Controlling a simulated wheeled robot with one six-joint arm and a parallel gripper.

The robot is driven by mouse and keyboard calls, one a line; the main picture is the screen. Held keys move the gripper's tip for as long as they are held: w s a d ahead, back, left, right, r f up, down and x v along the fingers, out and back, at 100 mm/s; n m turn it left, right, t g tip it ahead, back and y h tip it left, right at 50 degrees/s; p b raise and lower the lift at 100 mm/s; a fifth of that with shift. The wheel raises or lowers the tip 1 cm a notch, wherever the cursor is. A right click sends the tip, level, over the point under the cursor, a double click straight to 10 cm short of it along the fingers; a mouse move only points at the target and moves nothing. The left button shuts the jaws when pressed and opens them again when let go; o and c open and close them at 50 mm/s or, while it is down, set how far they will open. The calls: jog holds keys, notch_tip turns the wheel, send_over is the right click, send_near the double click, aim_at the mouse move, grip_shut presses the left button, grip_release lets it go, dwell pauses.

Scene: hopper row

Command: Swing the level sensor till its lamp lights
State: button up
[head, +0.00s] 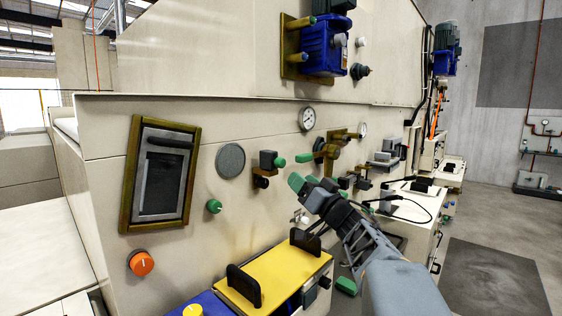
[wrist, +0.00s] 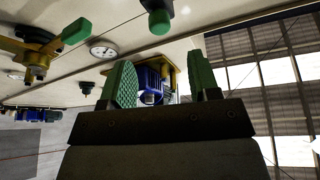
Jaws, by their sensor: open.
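A small dark grey box with a green tip (head: 268,159) sits on a brass bracket on the cream machine wall; it looks like the level sensor, but I cannot be sure. I cannot make out a lit lamp on it. My gripper (head: 312,182) is open and empty, in front of the wall, to the right of and slightly below this box, apart from it in the picture. In the wrist view my gripper (wrist: 162,84) shows two green fingers spread wide with nothing held between them. A green-tipped part (wrist: 157,16) shows beyond them at the top; it may be the sensor's tip.
A brass valve with a green handle (wrist: 35,46) and a gauge (head: 307,118) are close by on the wall. A blue gearbox (head: 323,47) juts out above. A yellow-topped unit (head: 275,277) with black handles stands below. A framed window (head: 160,175) is at left.

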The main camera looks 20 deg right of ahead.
aim_at(283, 164)
jog(key=p+x, duration=0.2)
jog(key=x, duration=0.8)
jog(key=shift+c, duration=0.4)
